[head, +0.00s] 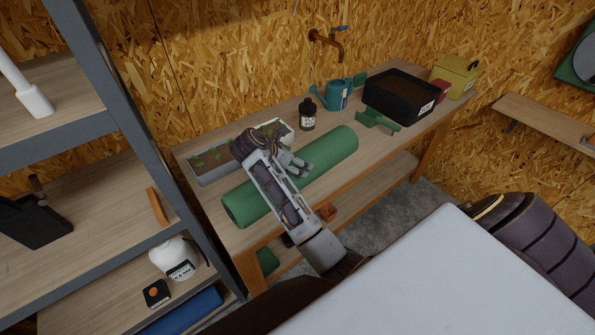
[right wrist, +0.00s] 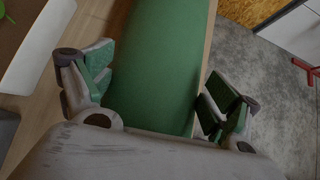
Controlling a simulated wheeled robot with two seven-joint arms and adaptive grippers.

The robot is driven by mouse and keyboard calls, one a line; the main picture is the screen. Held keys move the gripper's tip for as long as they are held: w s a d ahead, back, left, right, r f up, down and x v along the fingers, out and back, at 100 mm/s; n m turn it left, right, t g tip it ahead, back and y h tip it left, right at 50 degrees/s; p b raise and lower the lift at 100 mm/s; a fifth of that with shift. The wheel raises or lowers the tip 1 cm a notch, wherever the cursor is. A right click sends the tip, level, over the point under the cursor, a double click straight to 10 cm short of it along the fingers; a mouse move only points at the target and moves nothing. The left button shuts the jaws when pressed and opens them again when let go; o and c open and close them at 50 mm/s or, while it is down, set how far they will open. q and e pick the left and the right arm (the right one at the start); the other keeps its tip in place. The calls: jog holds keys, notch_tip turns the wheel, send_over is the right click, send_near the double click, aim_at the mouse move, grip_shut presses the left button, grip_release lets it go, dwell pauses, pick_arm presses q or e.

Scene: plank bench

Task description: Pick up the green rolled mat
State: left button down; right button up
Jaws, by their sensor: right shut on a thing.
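The green rolled mat (head: 335,152) is a long thick roll lying lengthwise on the plank bench, in front of the planter. Its far part also fills the middle of the right wrist view (right wrist: 165,50). My right gripper (head: 296,168) is over the middle of the roll in the head view and hides part of it. In the right wrist view, its two green-padded fingers (right wrist: 155,95) stand on either side of the roll, shut on it. The mat appears to rest on the bench. My left gripper is in neither view.
A planter with seedlings (head: 208,178) stands close behind the mat. A dark bottle (head: 307,114), a teal watering can (head: 334,95), a black crate (head: 400,97) and a yellow box (head: 458,75) stand farther along the bench (head: 213,148). A shelf rack (head: 185,210) is at left.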

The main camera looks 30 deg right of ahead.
jog(key=shift+r, duration=0.2)
jog(key=shift+r, duration=4.9)
